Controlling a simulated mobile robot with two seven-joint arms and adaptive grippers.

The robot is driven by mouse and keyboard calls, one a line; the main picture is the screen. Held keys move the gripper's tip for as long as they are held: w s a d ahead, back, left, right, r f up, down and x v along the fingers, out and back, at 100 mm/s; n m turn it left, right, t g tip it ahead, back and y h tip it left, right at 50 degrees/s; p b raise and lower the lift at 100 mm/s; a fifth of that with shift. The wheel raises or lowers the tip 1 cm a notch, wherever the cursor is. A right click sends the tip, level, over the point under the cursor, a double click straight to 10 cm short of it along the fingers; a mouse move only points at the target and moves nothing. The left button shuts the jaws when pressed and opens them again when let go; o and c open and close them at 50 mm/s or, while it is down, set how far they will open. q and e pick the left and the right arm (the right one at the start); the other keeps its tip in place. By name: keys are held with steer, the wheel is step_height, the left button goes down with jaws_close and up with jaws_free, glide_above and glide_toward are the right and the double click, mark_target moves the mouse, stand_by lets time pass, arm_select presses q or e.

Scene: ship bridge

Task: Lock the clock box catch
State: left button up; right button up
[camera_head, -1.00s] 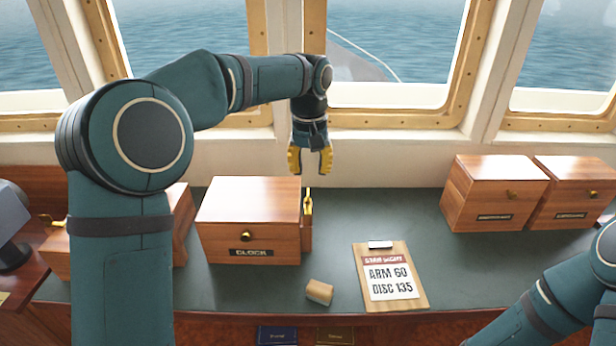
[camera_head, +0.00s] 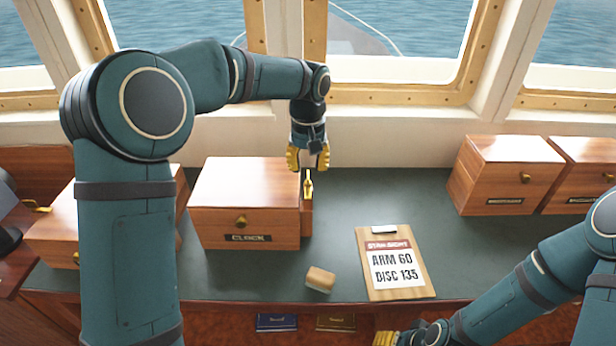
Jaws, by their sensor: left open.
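The clock box (camera_head: 245,200) is a wooden box with a brass knob and a label reading "CLOCK" on its front. It stands on the dark counter left of the middle. A brass catch (camera_head: 308,187) sits upright on its right side. My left gripper (camera_head: 308,162) points down just above and behind the catch, with its yellow fingers apart and nothing between them. I cannot tell whether a finger touches the catch. My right gripper (camera_head: 396,338) shows only in part at the bottom edge, by the counter's front, and its fingers are not clear.
A clipboard (camera_head: 396,290) reading "ARM 60 DISC 135" and a small wooden block (camera_head: 320,279) lie in front. Two wooden boxes stand at the right, one here (camera_head: 502,185). Another box (camera_head: 60,220) stands left, partly behind my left arm. The counter between catch and right boxes is clear.

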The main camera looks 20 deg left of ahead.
mark_target(308, 175)
arm_select(q)
steer(key=shift+f, duration=1.75)
jaws_close()
